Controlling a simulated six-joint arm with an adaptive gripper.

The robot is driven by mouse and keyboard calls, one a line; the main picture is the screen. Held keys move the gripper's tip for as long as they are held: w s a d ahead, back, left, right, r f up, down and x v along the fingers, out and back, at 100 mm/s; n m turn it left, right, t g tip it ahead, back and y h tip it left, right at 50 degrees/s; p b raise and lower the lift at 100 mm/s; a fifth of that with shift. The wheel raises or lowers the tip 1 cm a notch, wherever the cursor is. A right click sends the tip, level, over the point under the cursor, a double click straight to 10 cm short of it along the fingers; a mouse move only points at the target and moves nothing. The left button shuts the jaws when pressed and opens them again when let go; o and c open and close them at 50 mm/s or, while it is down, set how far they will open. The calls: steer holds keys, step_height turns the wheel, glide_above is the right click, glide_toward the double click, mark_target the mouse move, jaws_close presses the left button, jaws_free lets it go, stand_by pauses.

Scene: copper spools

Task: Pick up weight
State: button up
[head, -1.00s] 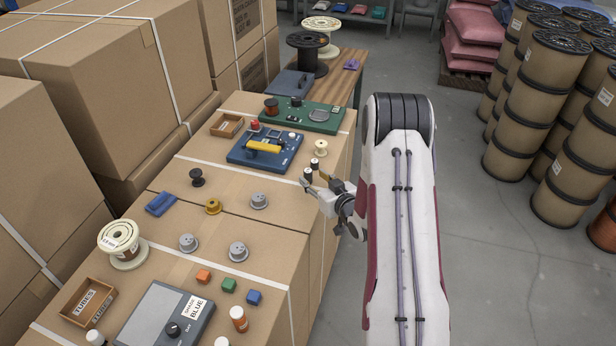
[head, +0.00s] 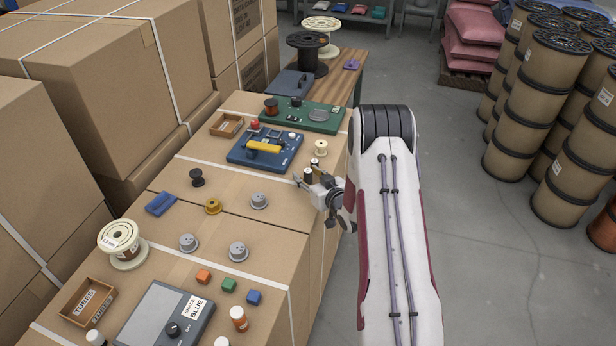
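Several small round knobbed pieces that look like weights stand on the near carton top. One grey piece (head: 259,201) is closest to my gripper, with a gold one (head: 213,206) to its left. Two more grey pieces (head: 188,242) (head: 238,251) stand nearer the camera. My gripper (head: 309,180) is above the carton's right edge, to the right of and beyond the closest grey piece, apart from it. Its fingers look spread with nothing held. Small dark cylinders with pale tops (head: 308,172) show right by the fingers; contact cannot be told.
Orange, green and blue cubes (head: 229,285) stand in front. Large cartons (head: 110,80) wall the left side.

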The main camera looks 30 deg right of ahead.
mark_target(308, 170)
jaws_close()
steer(key=shift+r, duration=0.15)
steer(key=shift+r, duration=4.9)
